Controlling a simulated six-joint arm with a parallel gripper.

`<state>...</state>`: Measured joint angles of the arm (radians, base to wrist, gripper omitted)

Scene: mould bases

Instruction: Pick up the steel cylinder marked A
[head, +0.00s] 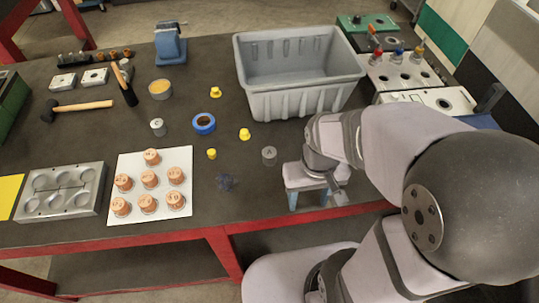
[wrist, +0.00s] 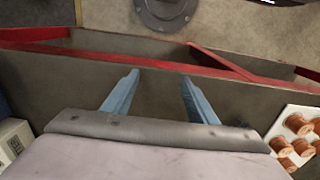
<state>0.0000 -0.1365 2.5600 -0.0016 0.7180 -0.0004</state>
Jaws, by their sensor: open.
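The steel cylinder marked A (head: 269,155) stands upright on the dark bench top in the head view, below the grey bin. A similar steel cylinder marked C (head: 157,127) stands farther left. My gripper (head: 309,199) is near the bench's front edge, to the right of and nearer the edge than cylinder A, and apart from it. Its two blue fingers are spread with nothing between them. The fingers also show in the wrist view (wrist: 160,77), over the bench top. Cylinder A does not show in the wrist view.
A grey bin (head: 300,92) stands behind cylinder A. A yellow piece (head: 245,134) and a blue tape roll (head: 204,123) lie to its left. Several copper pieces stand on a white plate (head: 129,161) at left. A dark scribble (head: 225,182) marks the bench front.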

